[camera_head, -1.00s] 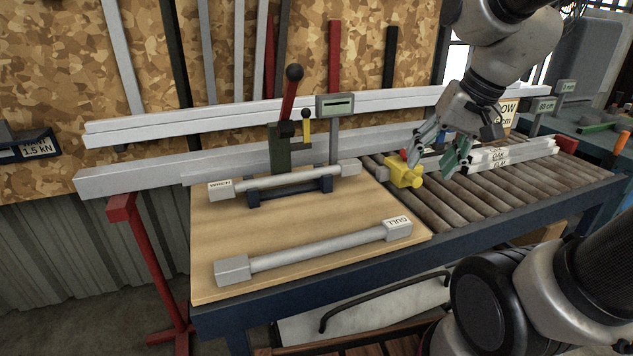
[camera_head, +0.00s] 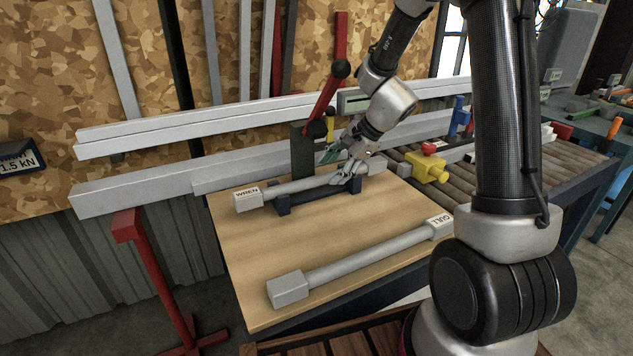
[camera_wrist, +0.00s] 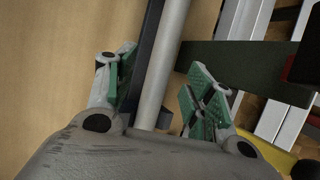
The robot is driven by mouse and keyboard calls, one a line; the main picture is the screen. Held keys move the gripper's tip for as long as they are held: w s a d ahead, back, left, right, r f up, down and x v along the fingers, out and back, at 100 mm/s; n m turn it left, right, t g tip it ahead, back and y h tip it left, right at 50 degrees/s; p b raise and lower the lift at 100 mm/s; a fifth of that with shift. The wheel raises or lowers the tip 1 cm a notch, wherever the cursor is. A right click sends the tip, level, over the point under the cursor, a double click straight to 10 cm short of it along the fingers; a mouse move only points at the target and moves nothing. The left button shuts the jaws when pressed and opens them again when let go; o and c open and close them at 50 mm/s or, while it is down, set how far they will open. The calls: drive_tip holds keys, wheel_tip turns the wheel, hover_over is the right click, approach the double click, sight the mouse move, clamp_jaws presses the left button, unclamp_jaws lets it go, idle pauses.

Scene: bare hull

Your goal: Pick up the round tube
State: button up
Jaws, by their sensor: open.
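Two grey round tubes with square end blocks are in view. The tube marked WREN (camera_head: 298,186) rests in a dark cradle (camera_head: 312,200) at the back of the wooden board. The tube marked GULL (camera_head: 355,249) lies on the board nearer the front. My gripper (camera_head: 341,166) is open at the right part of the WREN tube. In the wrist view the WREN tube (camera_wrist: 165,55) runs between the two green-padded fingers (camera_wrist: 163,92), with gaps on both sides.
A dark green post with a red lever (camera_head: 327,90) stands just behind the WREN tube, close to my gripper. A yellow clamp (camera_head: 427,167) sits on the roller conveyor (camera_head: 466,180) at right. Long grey bars (camera_head: 150,190) lie behind. The board between the tubes is clear.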

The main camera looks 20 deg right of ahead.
sight(326, 174)
drive_tip(key=x, duration=0.4)
drive_tip(key=shift+w, duration=0.1)
clamp_jaws()
drive_tip(key=shift+r, duration=0.1)
drive_tip(key=shift+r, duration=0.25)
drive_tip(key=r, duration=0.3)
drive_tip(key=shift+d, duration=0.2)
drive_tip(key=s+d, duration=0.3)
drive_tip(key=d, duration=0.1)
drive_tip(key=s+d, duration=0.3)
drive_tip(key=d, duration=0.2)
drive_tip(key=s+d, duration=0.4)
drive_tip(key=shift+s+d+f, duration=0.1)
drive_tip(key=shift+d+f, duration=0.05)
drive_tip(key=shift+d, duration=0.05)
drive_tip(key=shift+s+d, duration=0.35)
drive_tip(key=shift+d, duration=0.05)
